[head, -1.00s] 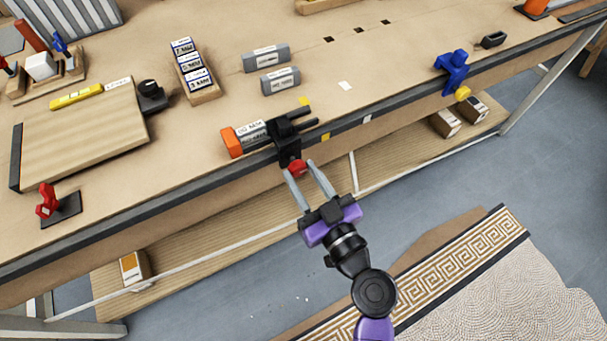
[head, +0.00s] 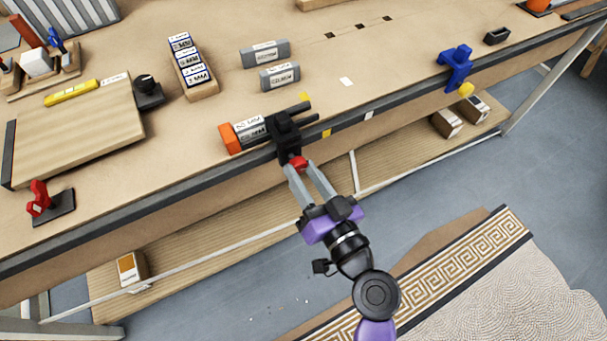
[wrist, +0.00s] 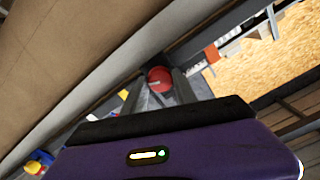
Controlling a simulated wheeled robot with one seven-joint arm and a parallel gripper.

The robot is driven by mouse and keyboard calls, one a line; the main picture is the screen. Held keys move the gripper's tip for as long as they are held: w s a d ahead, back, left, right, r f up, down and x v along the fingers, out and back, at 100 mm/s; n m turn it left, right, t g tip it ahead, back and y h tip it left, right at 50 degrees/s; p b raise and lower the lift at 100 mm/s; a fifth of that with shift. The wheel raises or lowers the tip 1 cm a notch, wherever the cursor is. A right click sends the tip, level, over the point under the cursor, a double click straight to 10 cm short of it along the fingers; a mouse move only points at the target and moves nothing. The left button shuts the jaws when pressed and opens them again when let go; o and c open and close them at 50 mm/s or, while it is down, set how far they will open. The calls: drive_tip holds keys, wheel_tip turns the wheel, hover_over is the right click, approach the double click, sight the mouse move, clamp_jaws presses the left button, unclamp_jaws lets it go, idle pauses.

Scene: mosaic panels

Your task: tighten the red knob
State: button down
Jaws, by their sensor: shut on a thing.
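The red knob (head: 299,163) sits at the front of a black clamp (head: 284,135) on the bench's front edge. My gripper (head: 305,167) is shut on the red knob, with one grey finger on each side of it. The red knob (wrist: 160,79) also shows between the fingers in the wrist view, with a small light mark on its face. Part of the knob is hidden by the fingers. An orange-ended grey block marked with a size (head: 248,133) lies on the bench top against the clamp.
The wooden bench (head: 380,70) has a dark front edge. A blue clamp (head: 456,68) with a yellow knob stands at its right, a red toggle clamp (head: 40,199) at its left. Grey blocks (head: 265,54) lie farther back. A lower shelf (head: 210,235) runs underneath.

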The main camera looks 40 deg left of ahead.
drive_tip(key=m, duration=0.4)
drive_tip(key=shift+m, duration=0.3)
drive_tip(key=m, duration=0.5)
drive_tip(key=shift+p, duration=0.3)
drive_tip(key=m+p, duration=0.1)
drive_tip(key=m, duration=0.4)
drive_tip(key=shift+p, duration=0.3)
drive_tip(key=shift+m+p, duration=0.95)
drive_tip(key=shift+m, duration=1.35)
drive_tip(key=shift+f, duration=0.1)
drive_tip(key=c, duration=1)
unclamp_jaws()
drive_tip(key=shift+o, duration=0.2)
